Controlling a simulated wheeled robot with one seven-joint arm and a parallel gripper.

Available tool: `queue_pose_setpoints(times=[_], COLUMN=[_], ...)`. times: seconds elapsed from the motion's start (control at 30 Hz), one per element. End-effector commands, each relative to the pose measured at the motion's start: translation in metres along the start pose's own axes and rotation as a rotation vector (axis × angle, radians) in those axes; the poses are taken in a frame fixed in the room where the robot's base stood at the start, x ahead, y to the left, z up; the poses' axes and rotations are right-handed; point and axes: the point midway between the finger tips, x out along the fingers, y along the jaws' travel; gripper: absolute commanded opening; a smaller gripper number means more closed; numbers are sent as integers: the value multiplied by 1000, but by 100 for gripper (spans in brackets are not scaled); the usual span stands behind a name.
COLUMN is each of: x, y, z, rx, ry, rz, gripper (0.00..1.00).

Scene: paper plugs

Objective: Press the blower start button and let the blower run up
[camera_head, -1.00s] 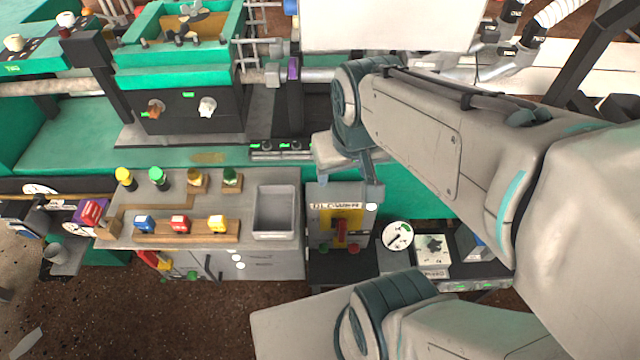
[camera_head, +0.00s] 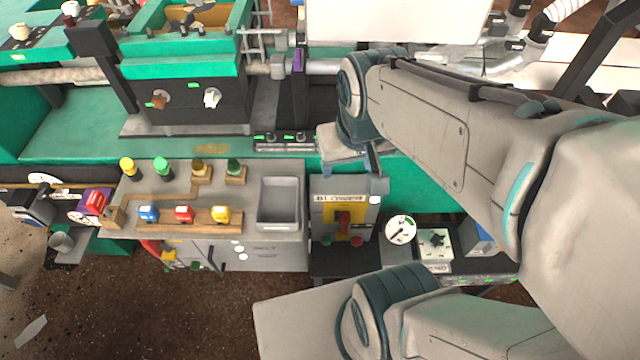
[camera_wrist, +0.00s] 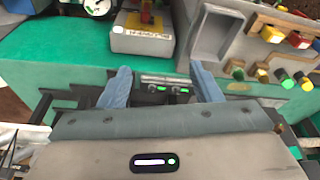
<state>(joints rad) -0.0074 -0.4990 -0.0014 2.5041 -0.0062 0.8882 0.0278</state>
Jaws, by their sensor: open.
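The blower box (camera_head: 318,205) is grey, with a BLOWER label, a yellow plate (camera_head: 332,214) and a red lever (camera_head: 343,222). A green button (camera_head: 327,240) and a red button (camera_head: 356,241) sit on its near edge. The box also shows at the top of the wrist view (camera_wrist: 140,44), where its buttons are out of sight. My gripper (camera_wrist: 162,86) is open with nothing between its blue fingers. In the head view it is just behind the box, partly hidden by my arm, apart from the buttons.
A round white gauge (camera_head: 400,230) stands right of the box. Left are a grey tray (camera_head: 279,225) and a counter with several coloured knobs. A small dark panel with green labels (camera_head: 283,138) lies behind the tray; it shows between my fingers in the wrist view (camera_wrist: 165,80).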

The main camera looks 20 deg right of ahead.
Motion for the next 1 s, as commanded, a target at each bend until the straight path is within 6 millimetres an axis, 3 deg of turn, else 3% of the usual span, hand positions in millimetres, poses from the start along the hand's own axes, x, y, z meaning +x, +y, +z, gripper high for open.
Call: queue_pose_setpoints(times=[0.47, 0.5, 0.7, 1.0], x=[0, 0, 0, 0], y=[0, 0, 0, 0], z=[0, 0, 0, 0], rx=[0, 0, 0, 0], ry=[0, 0, 0, 0], rz=[0, 0, 0, 0], gripper=[58, 55, 0, 0])
